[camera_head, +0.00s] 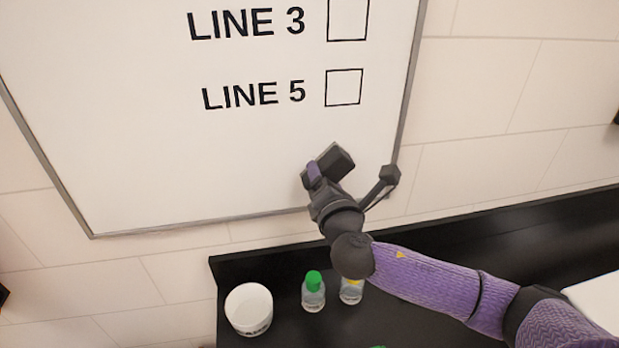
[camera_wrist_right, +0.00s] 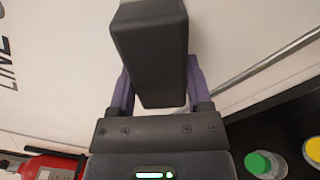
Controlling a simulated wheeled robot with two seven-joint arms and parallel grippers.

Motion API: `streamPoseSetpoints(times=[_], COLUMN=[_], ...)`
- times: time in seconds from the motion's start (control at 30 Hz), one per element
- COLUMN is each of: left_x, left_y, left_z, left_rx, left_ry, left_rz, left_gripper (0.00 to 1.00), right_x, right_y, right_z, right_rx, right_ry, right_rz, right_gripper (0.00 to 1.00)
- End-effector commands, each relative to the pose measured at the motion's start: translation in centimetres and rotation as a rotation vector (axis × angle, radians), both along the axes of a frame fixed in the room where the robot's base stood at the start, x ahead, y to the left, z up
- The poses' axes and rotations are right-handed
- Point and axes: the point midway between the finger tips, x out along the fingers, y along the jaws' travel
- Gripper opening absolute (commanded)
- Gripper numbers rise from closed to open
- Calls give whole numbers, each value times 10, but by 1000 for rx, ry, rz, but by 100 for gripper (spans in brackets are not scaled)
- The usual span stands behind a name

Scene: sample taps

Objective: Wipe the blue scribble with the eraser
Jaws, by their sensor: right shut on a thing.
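The eraser, a dark grey block (camera_head: 338,161), is in my right gripper (camera_head: 318,176), in front of the lower right part of the whiteboard (camera_head: 150,165). In the right wrist view the eraser (camera_wrist_right: 150,45) sits between the two purple fingers of my right gripper (camera_wrist_right: 158,82), which are shut on it. I cannot tell whether the eraser touches the board. No blue scribble shows in either view. The board shows black text "LINE 3" (camera_head: 246,22) and "LINE 5" (camera_head: 254,93), each beside an empty square. My left gripper is not in view.
Below the board is a black counter (camera_head: 282,339) with a raised back edge. On it stand a white tub (camera_head: 249,309), a green-capped bottle (camera_head: 313,293) and a yellow-marked bottle (camera_head: 351,291) partly behind my right arm. A red object (camera_wrist_right: 48,166) shows at lower left in the wrist view.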

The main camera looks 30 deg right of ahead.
Motion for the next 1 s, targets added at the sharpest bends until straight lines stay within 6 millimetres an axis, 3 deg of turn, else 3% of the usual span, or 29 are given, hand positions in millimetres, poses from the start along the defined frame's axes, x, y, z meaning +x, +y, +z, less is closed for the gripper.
streamPoseSetpoints(times=[0.2,0.53,0.83,1.0], left_x=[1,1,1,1], left_y=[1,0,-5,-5], left_z=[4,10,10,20], left_rx=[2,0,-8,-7], left_ry=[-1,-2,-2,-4], left_rz=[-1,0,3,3], left_gripper=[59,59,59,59], right_x=[2,9,10,-4], right_y=[-5,30,34,38], right_z=[1,1,0,2], right_rx=[1,2,0,0], right_ry=[1,-1,0,4], right_rz=[0,1,1,2], right_gripper=[17,17,17,17])
